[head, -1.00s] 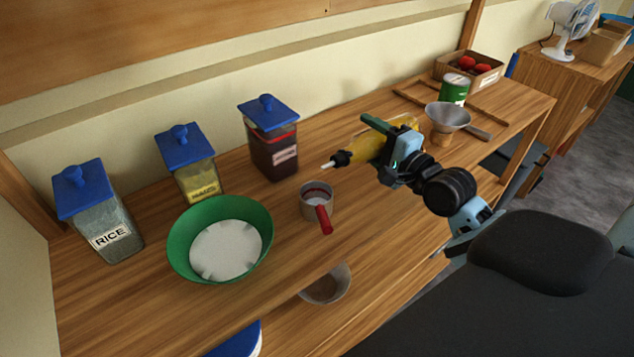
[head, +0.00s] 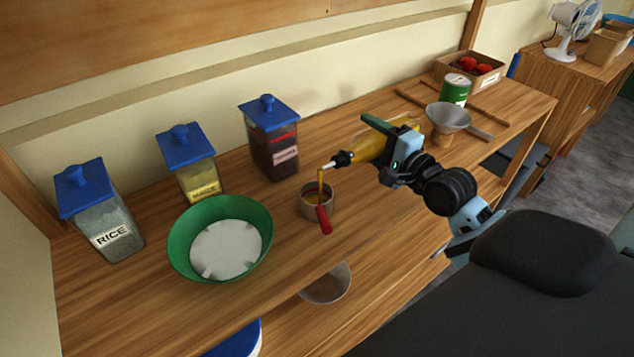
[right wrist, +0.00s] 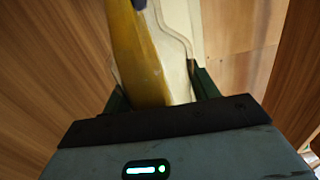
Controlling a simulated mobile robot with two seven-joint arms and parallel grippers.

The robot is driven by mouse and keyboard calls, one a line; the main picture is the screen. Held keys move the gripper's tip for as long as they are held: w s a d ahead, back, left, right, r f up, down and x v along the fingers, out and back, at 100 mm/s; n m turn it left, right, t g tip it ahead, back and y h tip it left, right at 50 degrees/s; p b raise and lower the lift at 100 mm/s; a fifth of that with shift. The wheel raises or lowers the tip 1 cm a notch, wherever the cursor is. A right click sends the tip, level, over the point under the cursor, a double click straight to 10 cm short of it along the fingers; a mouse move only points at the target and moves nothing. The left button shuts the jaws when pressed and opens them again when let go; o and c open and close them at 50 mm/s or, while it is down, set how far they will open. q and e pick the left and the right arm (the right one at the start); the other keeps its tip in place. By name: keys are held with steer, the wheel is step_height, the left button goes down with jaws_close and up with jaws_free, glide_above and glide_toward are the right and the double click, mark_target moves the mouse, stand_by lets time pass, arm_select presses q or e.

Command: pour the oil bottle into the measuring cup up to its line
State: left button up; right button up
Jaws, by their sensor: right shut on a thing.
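The oil bottle (head: 368,149) is yellow with a dark neck and pale spout. It is tilted, nearly lying on its side, with its spout above the measuring cup. A thin amber stream (head: 320,182) runs from the spout into the measuring cup (head: 316,202), which is metal with a red handle and stands on the shelf top. The oil level and line inside cannot be made out. My right gripper (head: 387,147) is shut on the oil bottle. The bottle also shows between the fingers in the right wrist view (right wrist: 148,65). My left gripper is not in view.
A green bowl (head: 181,250) stands left of the cup. Blue-lidded jars of rice (head: 110,225), yellow grain (head: 198,182) and a dark red content (head: 273,150) line the back. A funnel (head: 447,118), green can (head: 455,90) and box (head: 487,80) stand right. Another bowl (head: 327,287) sits below.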

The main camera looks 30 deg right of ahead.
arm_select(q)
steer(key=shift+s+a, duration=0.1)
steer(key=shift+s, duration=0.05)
arm_select(e)
steer(key=shift+a+r, duration=0.1)
steer(key=shift+r, duration=0.1)
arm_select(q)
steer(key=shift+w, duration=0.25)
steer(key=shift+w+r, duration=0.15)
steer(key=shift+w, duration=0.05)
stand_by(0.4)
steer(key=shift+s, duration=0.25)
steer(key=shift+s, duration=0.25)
